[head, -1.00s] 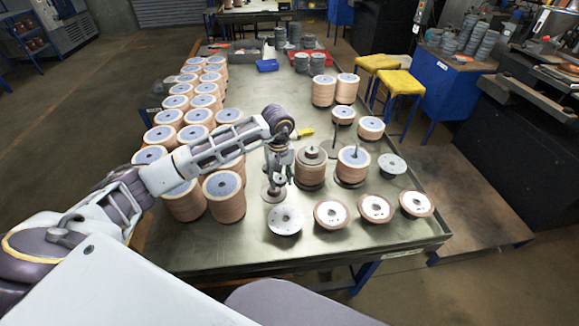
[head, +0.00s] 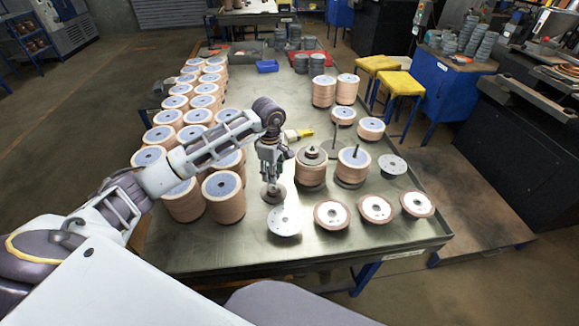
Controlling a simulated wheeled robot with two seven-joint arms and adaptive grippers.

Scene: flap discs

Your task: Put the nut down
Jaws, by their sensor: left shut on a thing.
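My left gripper (head: 270,180) points down just above a small brown round base (head: 273,194) on the metal table. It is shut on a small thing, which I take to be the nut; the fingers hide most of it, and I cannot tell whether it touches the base. To the right stands a stack of flap discs (head: 311,172) with a metal piece on top. Another stack (head: 353,166) beside it has a spindle rising from its middle. My right gripper is not in view.
The metal table (head: 310,252) has a row of single discs (head: 331,214) near its front edge. Tall disc stacks (head: 223,198) crowd the left side, below my left arm. A yellow-handled tool (head: 299,134) lies behind the gripper. A blue tray (head: 267,66) sits far back.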

